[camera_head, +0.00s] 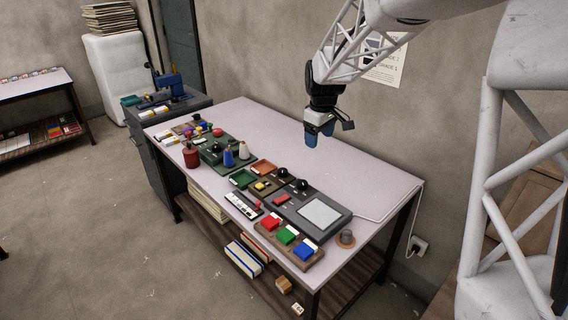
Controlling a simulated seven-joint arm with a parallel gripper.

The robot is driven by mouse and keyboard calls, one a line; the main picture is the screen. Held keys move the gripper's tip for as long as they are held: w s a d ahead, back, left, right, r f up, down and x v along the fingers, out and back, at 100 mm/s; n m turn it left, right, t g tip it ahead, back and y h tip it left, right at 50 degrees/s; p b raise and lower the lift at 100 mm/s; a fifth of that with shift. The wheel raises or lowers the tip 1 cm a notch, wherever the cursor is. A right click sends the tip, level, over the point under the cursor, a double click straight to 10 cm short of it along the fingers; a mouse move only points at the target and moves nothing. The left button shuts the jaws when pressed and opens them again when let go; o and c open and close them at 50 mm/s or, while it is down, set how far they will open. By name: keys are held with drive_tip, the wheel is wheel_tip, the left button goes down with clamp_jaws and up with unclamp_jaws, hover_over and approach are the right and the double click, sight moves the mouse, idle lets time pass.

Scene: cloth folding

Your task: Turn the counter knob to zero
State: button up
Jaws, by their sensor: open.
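A grey device (328,229) with a pale square panel lies on the table. Round black knobs (303,184) stand at its back edge and just beside it. A small white strip with dark marks (240,206) lies in front of it, with a small red piece by its right end. I cannot tell which of these is the counter knob, and no digits or pointer can be read. My gripper (321,129) is open, high above the back of the table and well clear of the knobs. Nothing shows between its fingers.
Red, green and blue blocks (287,236) sit in a wooden tray at the front right. Green trays, spools and a red jar (191,156) fill the left. A cable (385,216) runs along the right. The back strip of the table (265,125) is clear.

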drive_tip(key=w+a+f+n, duration=0.3)
drive_tip(key=w+a+f, duration=0.3)
drive_tip(key=w+f, duration=0.45)
drive_tip(key=n+g, duration=0.1)
drive_tip(key=n, duration=0.2)
hover_over(283, 170)
wheel_tip(283, 170, down, 9)
drive_tip(key=shift+w+f, duration=0.1)
drive_tip(key=shift+f, duration=0.1)
drive_tip(key=shift+f, duration=0.15)
drive_tip(key=shift+f, duration=3.75)
drive_tip(key=c, duration=0.9)
